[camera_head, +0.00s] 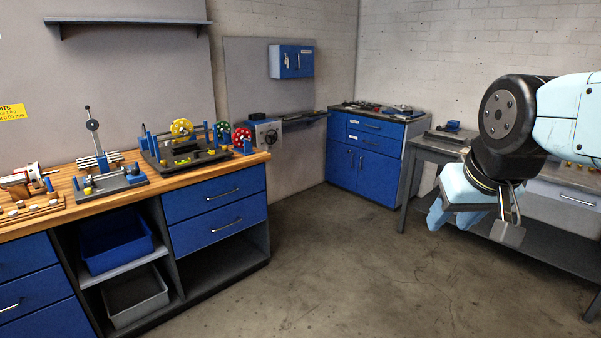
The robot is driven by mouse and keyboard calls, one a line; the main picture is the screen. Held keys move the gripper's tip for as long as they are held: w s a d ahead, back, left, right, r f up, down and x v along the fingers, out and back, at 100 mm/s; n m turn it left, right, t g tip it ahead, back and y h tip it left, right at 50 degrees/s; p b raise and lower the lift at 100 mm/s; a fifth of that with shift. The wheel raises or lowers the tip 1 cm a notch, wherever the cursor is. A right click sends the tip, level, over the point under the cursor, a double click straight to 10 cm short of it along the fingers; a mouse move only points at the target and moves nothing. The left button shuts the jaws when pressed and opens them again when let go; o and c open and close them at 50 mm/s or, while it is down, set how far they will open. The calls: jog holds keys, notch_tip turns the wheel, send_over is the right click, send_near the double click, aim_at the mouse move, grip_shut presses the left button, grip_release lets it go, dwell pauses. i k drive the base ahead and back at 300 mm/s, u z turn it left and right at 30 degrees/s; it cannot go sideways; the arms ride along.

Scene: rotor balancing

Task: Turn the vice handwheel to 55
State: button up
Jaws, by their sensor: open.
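My gripper (456,217) hangs at the right, over the floor, with its light-blue fingers pointing down. It is open, with nothing seen between the fingers, and is well apart from the bench fixtures. No handwheel can be told for certain as the vice's. A low grey fixture with blue blocks (108,184) sits on the wooden bench at the left and may be the vice. A grey box with a round dial or wheel (265,134) stands by the back wall beyond the bench. Any scale or number is too small to read.
A blue cabinet (366,148) stands in the back corner. A grey table (428,152) is behind my arm. The middle floor is clear.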

aim_at(273, 138)
jog(key=i, duration=2.95)
jog(key=u, duration=0.15)
jog(key=i, duration=0.85)
jog(key=u, duration=0.15)
